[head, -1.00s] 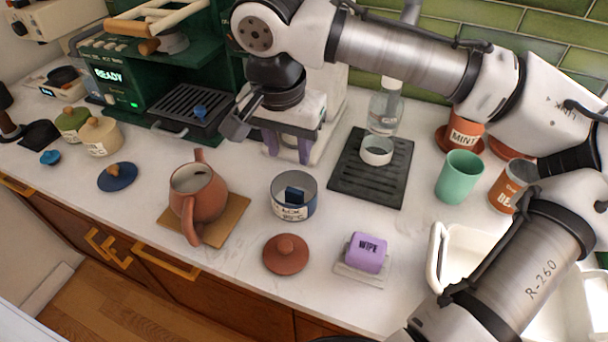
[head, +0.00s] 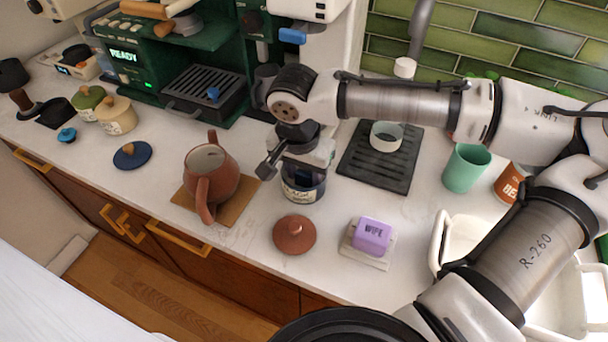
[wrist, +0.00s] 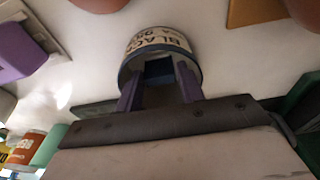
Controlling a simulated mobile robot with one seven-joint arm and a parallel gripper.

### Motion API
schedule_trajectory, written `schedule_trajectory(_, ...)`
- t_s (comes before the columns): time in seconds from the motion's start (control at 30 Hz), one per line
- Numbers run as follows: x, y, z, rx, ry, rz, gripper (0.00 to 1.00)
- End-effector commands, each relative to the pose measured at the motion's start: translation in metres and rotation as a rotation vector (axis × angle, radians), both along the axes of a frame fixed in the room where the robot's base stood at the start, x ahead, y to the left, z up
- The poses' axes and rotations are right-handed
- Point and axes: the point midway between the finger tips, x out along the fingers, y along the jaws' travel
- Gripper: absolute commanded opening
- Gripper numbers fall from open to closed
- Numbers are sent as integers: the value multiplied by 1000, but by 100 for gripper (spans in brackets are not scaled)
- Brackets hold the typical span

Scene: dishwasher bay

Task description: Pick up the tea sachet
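The tea sachet (wrist: 158,69) is a dark blue block inside the blue and cream tin (wrist: 160,42) lettered "BLACK" in the wrist view. The tin also shows in the head view (head: 303,191), upright on the counter and partly covered by my gripper, which hides the sachet there. My gripper (wrist: 160,76) reaches down to the tin's mouth. Its two purple fingers stand apart, one on each side of the sachet, with their tips at or inside the rim. I see small gaps beside the sachet, so the fingers look open.
A terracotta teapot (head: 209,175) on a wooden board (head: 238,207) stands left of the tin. A terracotta lid (head: 294,235) and a purple "WIPE" block (head: 371,235) lie in front. A black drip mat (head: 378,172) and green cup (head: 466,168) are to the right.

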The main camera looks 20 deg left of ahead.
Motion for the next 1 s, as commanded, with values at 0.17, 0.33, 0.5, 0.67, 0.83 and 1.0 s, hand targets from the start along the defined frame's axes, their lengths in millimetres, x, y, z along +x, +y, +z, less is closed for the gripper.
schedule_trajectory(0.17, 2, -1, -11, 0, 0, 0, 38)
schedule_trajectory(0.33, 2, 0, -12, 0, 0, -1, 38)
schedule_trajectory(0.5, 2, 0, -12, 0, 0, -1, 19)
schedule_trajectory(0.67, 2, 0, -11, 0, 0, -1, 11)
schedule_trajectory(0.83, 2, 0, -10, 1, -1, -1, 11)
schedule_trajectory(1.0, 2, 0, 1, 1, -1, -2, 11)
